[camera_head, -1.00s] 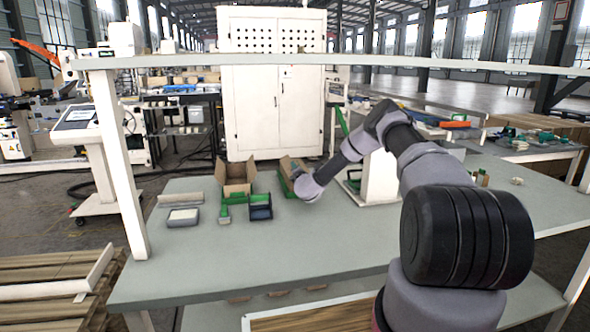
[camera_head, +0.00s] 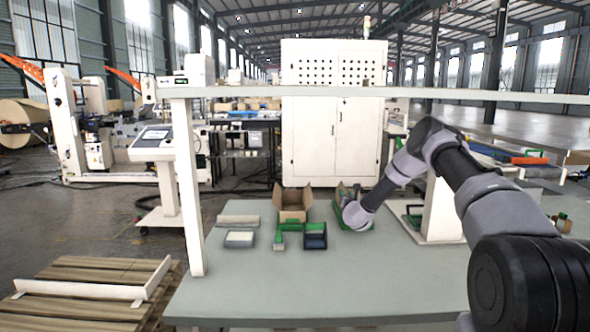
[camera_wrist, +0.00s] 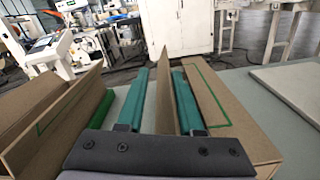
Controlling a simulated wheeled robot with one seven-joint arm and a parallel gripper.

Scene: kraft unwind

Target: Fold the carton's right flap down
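In the wrist view my gripper (camera_wrist: 160,73) has its two green fingers apart. A thin brown cardboard flap (camera_wrist: 164,100) stands upright between them, nearer the right finger. I cannot tell whether it touches that finger. Brown carton panels with green lines lie on both sides, one at the left (camera_wrist: 62,118) and one at the right (camera_wrist: 212,98). In the head view the carton (camera_head: 343,190) stands on the bench just behind my wrist, which hides my gripper and much of the carton.
A second open carton (camera_head: 292,203) stands to the left on the grey bench (camera_head: 300,285). A green holder (camera_head: 279,240), a dark blue bin (camera_head: 315,238) and a grey tray (camera_head: 240,239) are in front of it. A white post (camera_head: 440,208) stands right of my wrist. The front bench top is clear.

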